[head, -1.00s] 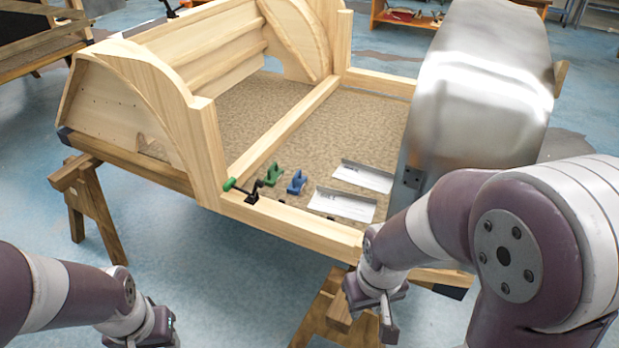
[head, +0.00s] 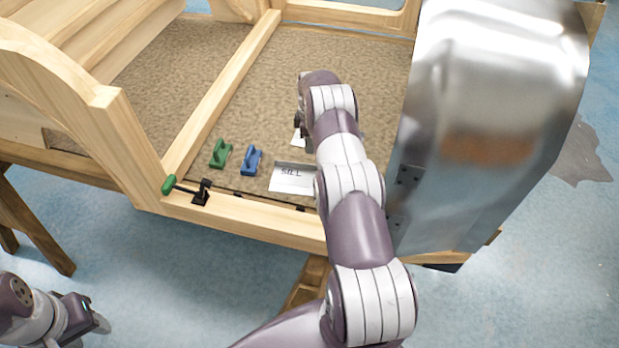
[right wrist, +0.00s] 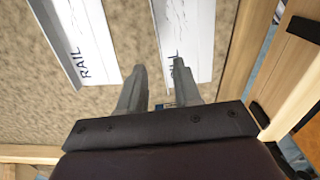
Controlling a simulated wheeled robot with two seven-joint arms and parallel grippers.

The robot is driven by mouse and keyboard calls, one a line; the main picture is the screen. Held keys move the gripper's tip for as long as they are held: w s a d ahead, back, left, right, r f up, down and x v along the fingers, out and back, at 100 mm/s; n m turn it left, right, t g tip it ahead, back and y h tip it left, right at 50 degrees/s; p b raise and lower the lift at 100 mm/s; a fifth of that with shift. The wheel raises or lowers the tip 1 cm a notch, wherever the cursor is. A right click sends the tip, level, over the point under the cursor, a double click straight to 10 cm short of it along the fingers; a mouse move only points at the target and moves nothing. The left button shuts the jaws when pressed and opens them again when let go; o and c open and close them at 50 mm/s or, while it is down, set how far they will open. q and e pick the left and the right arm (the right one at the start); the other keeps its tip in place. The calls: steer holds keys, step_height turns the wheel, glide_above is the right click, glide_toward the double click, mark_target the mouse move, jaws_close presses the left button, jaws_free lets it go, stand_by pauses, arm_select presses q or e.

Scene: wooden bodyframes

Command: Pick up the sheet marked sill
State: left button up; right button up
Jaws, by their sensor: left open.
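The white sheet marked SILL (head: 292,180) lies on the brown floor panel, its right end hidden behind my right arm. It also shows in the right wrist view (right wrist: 190,35), where a fingertip covers part of its lettering. A second sheet, marked RAIL (right wrist: 85,35), lies to its left there; in the head view only a scrap (head: 297,139) shows beside my arm. My right gripper (right wrist: 158,68) is open and empty, its fingertips at the lettered end of the SILL sheet; contact cannot be told. My left gripper (head: 98,316) is open and empty, low at the left, away from the frame.
A green block (head: 221,154), a blue block (head: 251,160) and a green-handled clamp (head: 197,191) are left of the sheets. The wooden front rail (head: 245,222) runs before them. A large curved metal panel (head: 480,110) stands at the right.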

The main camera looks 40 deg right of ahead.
steer(key=b, duration=0.4)
glide_above(311, 170)
step_height(311, 170, down, 6)
steer(key=shift+r, duration=0.2)
steer(key=shift+f, duration=0.6)
step_height(311, 170, down, 4)
steer(key=b, duration=0.4)
steer(key=shift+d+f, duration=0.1)
steer(key=shift+f, duration=0.15)
steer(key=shift+r, duration=0.3)
arm_select(q)
step_height(311, 170, down, 9)
steer(key=shift+f, duration=0.15)
arm_select(e)
jaws_close()
